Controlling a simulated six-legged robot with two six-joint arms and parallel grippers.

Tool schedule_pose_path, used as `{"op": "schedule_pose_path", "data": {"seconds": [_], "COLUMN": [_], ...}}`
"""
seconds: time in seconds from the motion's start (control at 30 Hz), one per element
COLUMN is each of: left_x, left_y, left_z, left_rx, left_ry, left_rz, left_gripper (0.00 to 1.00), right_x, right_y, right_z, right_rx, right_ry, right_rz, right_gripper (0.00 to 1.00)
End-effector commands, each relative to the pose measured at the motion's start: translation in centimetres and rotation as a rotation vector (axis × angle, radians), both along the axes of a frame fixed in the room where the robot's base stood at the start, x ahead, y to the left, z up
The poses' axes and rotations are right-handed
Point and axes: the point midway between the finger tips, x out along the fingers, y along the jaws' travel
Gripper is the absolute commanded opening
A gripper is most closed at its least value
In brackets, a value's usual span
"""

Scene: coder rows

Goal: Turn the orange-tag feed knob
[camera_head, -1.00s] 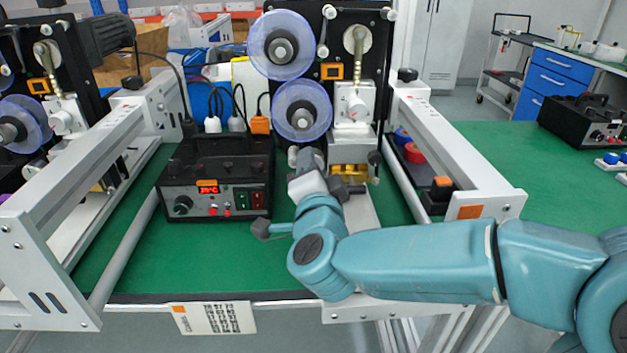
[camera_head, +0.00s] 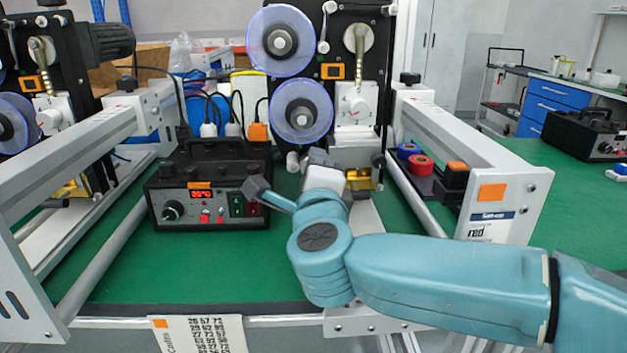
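A black control box (camera_head: 208,187) stands on the green bench left of centre. It has an orange tag (camera_head: 199,185) on its front, a lit red display and a round dark knob (camera_head: 172,210) at its lower left. My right arm reaches in from the right. Its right gripper (camera_head: 322,160) points away from me, right of the box, in front of the reel machine's base. The fingers are mostly hidden behind the white gripper body. A grey part on my wrist sticks out left, overlapping the box's right front edge. The knob is clear of the gripper. My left gripper is out of view.
The reel machine (camera_head: 343,30) carries blue-violet reels and its own orange tag (camera_head: 332,71). White frame rails flank the box, and the right rail (camera_head: 470,140) ends beside my forearm. Red and blue rolls (camera_head: 420,162) lie behind it. Green bench before the box is clear.

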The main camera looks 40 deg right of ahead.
Motion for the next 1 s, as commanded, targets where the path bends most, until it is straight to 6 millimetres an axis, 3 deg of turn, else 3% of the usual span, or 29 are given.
{"op": "schedule_pose_path", "data": {"seconds": [0.6, 0.63, 0.7, 1.0], "left_x": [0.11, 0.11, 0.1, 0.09], "left_y": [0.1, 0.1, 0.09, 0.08], "left_z": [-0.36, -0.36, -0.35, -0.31], "left_rx": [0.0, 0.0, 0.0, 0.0], "left_ry": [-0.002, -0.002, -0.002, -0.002], "left_rz": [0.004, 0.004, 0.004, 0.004], "left_gripper": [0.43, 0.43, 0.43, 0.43], "right_x": [-0.03, -0.03, -0.02, -0.11], "right_y": [-0.05, -0.05, -0.05, 0.07], "right_z": [-0.04, -0.04, -0.03, 0.01], "right_rx": [0.037, 0.037, 0.036, 0.035], "right_ry": [-0.02, -0.02, -0.02, -0.021], "right_rz": [-0.003, -0.003, -0.002, 0.0], "right_gripper": [0.15, 0.52, 0.7, 0.7]}}
